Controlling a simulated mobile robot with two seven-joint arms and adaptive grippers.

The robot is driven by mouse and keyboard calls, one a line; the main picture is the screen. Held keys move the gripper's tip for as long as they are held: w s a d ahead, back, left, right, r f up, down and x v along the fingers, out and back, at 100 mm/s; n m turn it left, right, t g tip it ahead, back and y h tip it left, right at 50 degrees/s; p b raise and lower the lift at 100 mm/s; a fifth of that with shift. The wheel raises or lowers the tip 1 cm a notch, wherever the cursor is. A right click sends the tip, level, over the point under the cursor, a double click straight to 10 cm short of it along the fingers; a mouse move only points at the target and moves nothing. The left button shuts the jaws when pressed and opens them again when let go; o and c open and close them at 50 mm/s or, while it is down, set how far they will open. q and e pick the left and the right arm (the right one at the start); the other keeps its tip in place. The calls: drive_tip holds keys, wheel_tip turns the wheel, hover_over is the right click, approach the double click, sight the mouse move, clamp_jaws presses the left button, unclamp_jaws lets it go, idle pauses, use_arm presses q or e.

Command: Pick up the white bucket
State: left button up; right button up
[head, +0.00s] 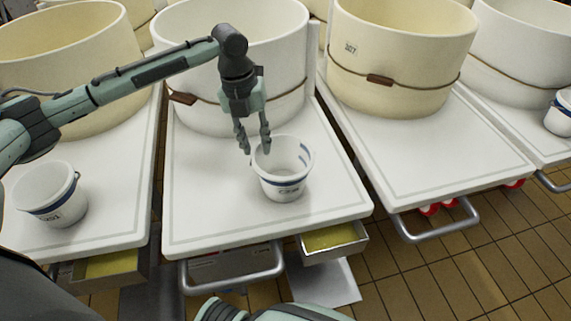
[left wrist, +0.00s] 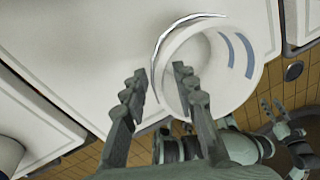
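The white bucket (head: 284,187) with blue bands stands upright near the front of the middle white platform. Its open mouth and rim also show in the left wrist view (left wrist: 216,82). My left gripper (head: 255,148) points down over the bucket's left rim. Its fingers are apart and empty. In the left wrist view (left wrist: 157,78) the rim's edge lies between the fingers, one outside the bucket and one over its mouth. I cannot tell if either touches it. My right gripper (left wrist: 274,105) seems to show small at the lower right there, its fingers apart.
Similar buckets stand on the left platform (head: 50,195) and at the far right (head: 560,115). Large vats, including a white one (head: 225,60) behind the bucket and a cream one (head: 400,60), fill the back. A grey handle (head: 235,285) and open drawer (head: 335,240) protrude in front.

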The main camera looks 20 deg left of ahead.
use_arm(q)
drive_tip(key=f, duration=0.2)
drive_tip(key=d+f, duration=0.1)
drive_tip(key=f, duration=0.1)
drive_tip(key=s+f, duration=0.1)
drive_tip(key=f, duration=0.1)
drive_tip(key=shift+d+f, duration=0.15)
drive_tip(key=shift+f, duration=0.05)
clamp_jaws()
